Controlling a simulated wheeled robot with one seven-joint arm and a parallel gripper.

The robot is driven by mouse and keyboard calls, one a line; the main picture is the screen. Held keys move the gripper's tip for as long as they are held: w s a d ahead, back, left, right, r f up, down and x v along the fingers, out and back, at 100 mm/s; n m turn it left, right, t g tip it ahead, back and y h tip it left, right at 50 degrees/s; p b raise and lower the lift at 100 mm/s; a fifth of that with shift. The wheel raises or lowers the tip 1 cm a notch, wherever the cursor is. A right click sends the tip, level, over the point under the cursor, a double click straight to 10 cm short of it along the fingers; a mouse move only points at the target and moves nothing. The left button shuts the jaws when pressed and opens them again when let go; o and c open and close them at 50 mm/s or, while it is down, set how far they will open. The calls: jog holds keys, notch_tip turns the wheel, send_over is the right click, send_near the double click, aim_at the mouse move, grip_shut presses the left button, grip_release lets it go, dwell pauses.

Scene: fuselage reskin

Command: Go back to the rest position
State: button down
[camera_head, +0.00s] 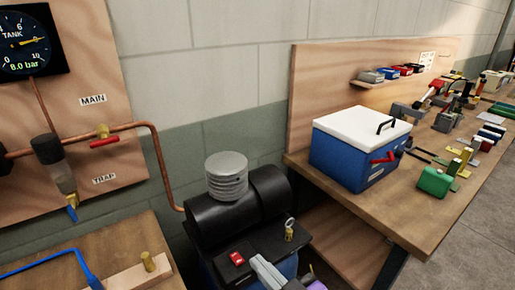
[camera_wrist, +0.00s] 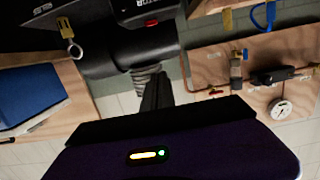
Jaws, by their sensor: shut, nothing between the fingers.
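My gripper (camera_head: 259,264) shows at the bottom edge of the head view, with grey fingers and a bit of purple body. It is in front of the black compressor (camera_head: 240,205), and nothing shows between its fingers. In the wrist view, which is upside down, my gripper (camera_wrist: 160,74) is dark, with its fingers together. The purple body with a small lit indicator fills the lower part there. Most of my arm is out of view.
A workbench (camera_head: 424,239) at right carries a blue cooler with a white lid (camera_head: 350,145) and several tools. At left are a wall panel (camera_head: 95,70) with a gauge (camera_head: 28,42) and copper pipe, and a wooden bench (camera_head: 115,240) with a blue hose (camera_head: 75,255).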

jog(key=s+d+r+m+t+h, duration=0.1)
jog(key=s+d+m+t+h, duration=0.5)
jog(key=d, duration=0.5)
jog(key=s+d+f+g+h, duration=0.1)
jog(key=s+d, duration=0.1)
jog(key=s, duration=0.7)
jog(key=s+d+f+g+h, duration=0.1)
jog(key=s+d+f+g, duration=0.1)
jog(key=s, duration=0.6)
jog(key=s+d+f+g+h, duration=0.1)
jog(key=s+d+f, duration=0.1)
jog(key=s, duration=0.7)
jog(key=shift+s+d+m+g, duration=0.3)
jog(key=shift+s+d, duration=0.05)
jog(key=shift+d, duration=0.55)
